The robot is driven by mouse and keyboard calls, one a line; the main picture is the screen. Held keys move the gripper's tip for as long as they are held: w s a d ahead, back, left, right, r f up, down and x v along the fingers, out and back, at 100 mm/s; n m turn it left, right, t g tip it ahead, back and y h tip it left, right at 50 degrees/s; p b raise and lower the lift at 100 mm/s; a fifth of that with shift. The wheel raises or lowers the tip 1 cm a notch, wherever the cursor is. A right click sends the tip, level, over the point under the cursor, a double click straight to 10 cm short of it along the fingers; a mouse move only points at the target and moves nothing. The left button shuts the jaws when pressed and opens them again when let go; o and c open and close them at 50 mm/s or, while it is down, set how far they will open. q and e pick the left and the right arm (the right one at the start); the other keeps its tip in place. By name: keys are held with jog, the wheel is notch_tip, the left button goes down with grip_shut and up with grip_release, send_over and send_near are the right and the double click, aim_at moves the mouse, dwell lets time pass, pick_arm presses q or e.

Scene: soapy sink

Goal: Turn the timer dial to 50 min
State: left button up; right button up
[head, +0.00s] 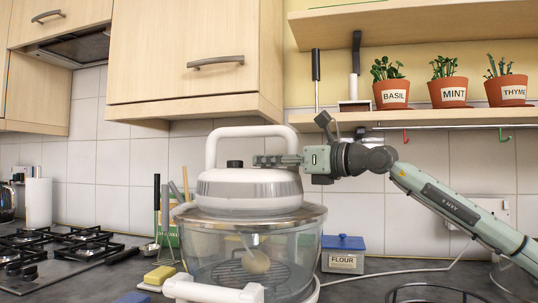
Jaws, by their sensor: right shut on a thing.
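The countertop oven stands on the counter, with a white lid (250,192) on a glass bowl (200,250). A white loop handle (212,150) rises from the lid. A dark knob (235,163) shows on the lid's top, left of the fingertips. My right gripper (262,160) comes in from the right, level over the lid, its fingers shut on what appears to be the timer dial. The fingers hide that dial, and its marks cannot be read. My left gripper is out of view.
A flour tin (343,262) with a blue lid stands right of the oven. A gas hob (60,250) and a yellow sponge (159,275) are to the left. Herb pots (453,92) stand on the shelf (430,117) above my right arm. A cabinet (190,50) overhangs the oven.

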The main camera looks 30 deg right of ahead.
jog(key=shift+f, duration=0.1)
jog(key=o, duration=1.2)
jog(key=v, duration=1)
jog(key=shift+s, duration=0.45)
jog(key=shift+s+d, duration=0.25)
jog(key=shift+s, duration=0.3)
